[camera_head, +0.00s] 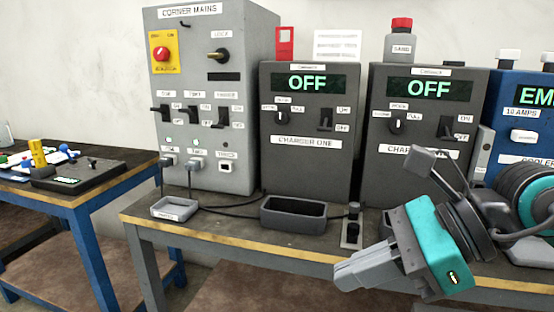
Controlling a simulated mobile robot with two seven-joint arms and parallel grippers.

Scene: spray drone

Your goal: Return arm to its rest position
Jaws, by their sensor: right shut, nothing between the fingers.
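My right gripper (352,270) comes in from the lower right. It is teal and grey, its fingers point left, and they are shut with nothing between them. It hangs in front of the front edge of the grey bench (250,252) and hides part of that edge. My left gripper does not show.
Corner Mains (205,110), Charger One (306,165) and a second charger (412,115) stand on the bench; both chargers read OFF. A dark bin (293,214), a small tray (174,209) and a black cable lie in front. A blue table (75,195) stands left, beyond a gap.

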